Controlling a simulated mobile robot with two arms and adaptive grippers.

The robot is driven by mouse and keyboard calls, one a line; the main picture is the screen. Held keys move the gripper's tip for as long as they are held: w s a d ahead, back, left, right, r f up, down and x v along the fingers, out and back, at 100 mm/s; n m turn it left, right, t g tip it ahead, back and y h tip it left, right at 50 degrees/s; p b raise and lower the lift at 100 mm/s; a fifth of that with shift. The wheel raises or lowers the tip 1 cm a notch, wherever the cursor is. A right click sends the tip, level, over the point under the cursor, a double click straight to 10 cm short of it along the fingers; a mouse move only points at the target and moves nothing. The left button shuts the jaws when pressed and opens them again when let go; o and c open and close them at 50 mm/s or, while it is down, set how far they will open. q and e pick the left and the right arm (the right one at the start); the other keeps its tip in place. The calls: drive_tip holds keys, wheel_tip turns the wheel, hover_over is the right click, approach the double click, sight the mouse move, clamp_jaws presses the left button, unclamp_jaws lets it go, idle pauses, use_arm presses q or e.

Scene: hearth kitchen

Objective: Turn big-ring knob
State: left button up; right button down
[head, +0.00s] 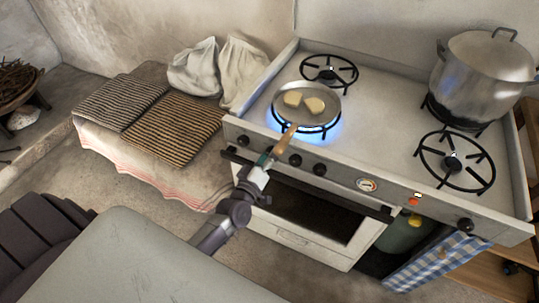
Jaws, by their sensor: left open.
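The white stove (385,120) has a row of dark knobs on its front panel, including one at the far left (243,141), two in the middle (295,160) (320,169) and one at the far right (465,224). No label shows which is the big-ring knob. A blue flame (330,128) burns on the front left burner, under a frying pan (308,112) with two pale pieces in it. My left gripper (266,159) is open at the front panel, left of the middle knobs, below the pan's wooden handle (286,140). The gripper hides the panel behind it; contact with a knob is unclear. My right gripper is out of view.
The pan handle sticks out over the stove's front edge, close above my gripper. A large pot (482,75) stands at the back right. The front right burner (455,160) is empty. A checked cloth (435,262) hangs below right. A bench with striped cushions (172,128) stands left.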

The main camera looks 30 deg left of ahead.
use_arm(q)
drive_tip(key=s, duration=1.2)
drive_tip(key=shift+d, duration=0.2)
drive_tip(key=shift+f, duration=0.1)
drive_tip(key=s+d+f+m+g, duration=0.1)
drive_tip(key=s+f+m+g, duration=0.2)
drive_tip(key=f, duration=0.6)
drive_tip(key=s+d+f+m+g+h, duration=0.15)
drive_tip(key=s+f, duration=0.25)
drive_tip(key=f, duration=0.5)
drive_tip(key=s+f+m+g, duration=0.3)
drive_tip(key=s+f+g, duration=0.1)
drive_tip(key=f, duration=0.5)
drive_tip(key=s+f+m+g, duration=0.3)
drive_tip(key=s+f, duration=0.4)
drive_tip(key=s, duration=0.5)
drive_tip(key=s+f+m+g, duration=0.3)
drive_tip(key=s+f+g, duration=0.2)
drive_tip(key=s, duration=0.6)
wheel_tip(320, 180, down, 2)
drive_tip(key=shift+s+d+f+y, duration=0.25)
drive_tip(key=shift+s+y, duration=0.1)
drive_tip(key=shift+y, duration=0.1)
